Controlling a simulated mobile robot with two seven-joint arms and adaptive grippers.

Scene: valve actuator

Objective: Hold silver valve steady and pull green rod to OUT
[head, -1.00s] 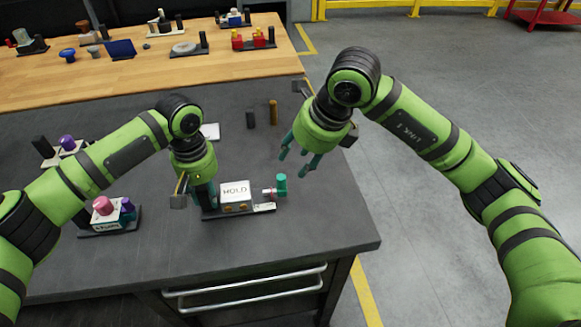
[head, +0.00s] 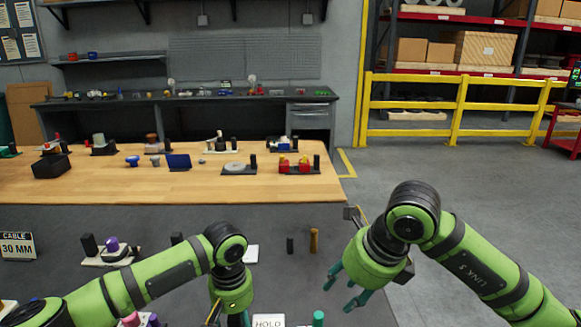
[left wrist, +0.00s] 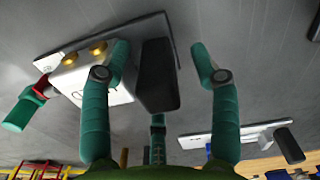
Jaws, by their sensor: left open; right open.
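The silver-white valve body marked HOLD (head: 268,321) is cut off by the bottom edge of the head view. The green rod's end (head: 318,318) shows just right of it. In the left wrist view the valve body (left wrist: 108,91) has brass knobs, and the green rod (left wrist: 20,113) with a red collar sticks out on the left. My left gripper (left wrist: 160,52) is open, its fingers either side of a black upright block (left wrist: 157,75) beside the valve; contact cannot be told. My right gripper (head: 342,290) is open and empty, above and right of the rod.
A purple-knobbed fixture (head: 112,247) stands left on the grey bench. Small dark and brown posts (head: 314,240) stand behind the valve. The wooden table (head: 90,187) beyond holds several fixtures. Open floor (head: 420,180) lies right.

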